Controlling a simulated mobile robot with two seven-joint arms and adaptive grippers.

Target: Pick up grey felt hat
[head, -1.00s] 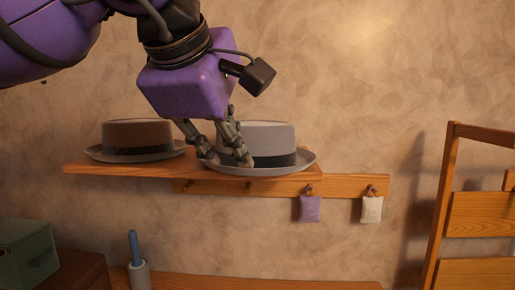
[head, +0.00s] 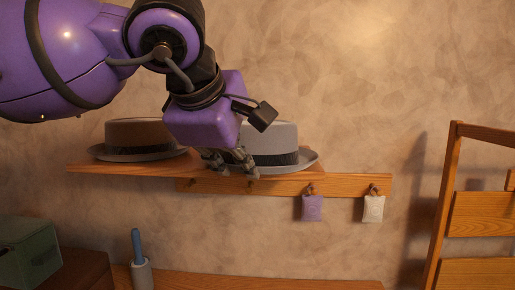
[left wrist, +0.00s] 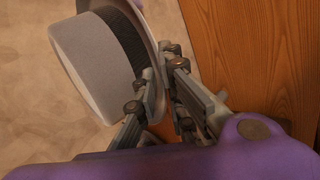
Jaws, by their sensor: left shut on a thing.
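The grey felt hat (head: 273,142) has a dark band and sits at the right end of the wooden shelf, its brim reaching past the shelf's end. It also shows in the left wrist view (left wrist: 92,62), crown to the left. My left gripper (head: 235,171) is at the left side of the hat's brim, and its fingers are shut on that brim, as the left wrist view (left wrist: 163,82) shows. Part of the hat's left side is hidden behind my gripper. My right gripper is in neither view.
A brown hat (head: 139,133) stands to the left on the same shelf (head: 100,168). Below, a peg rail (head: 345,184) carries a purple sachet (head: 312,208) and a cream sachet (head: 373,208). A wooden ladder-like frame (head: 445,200) stands at right. The wall above the hat is clear.

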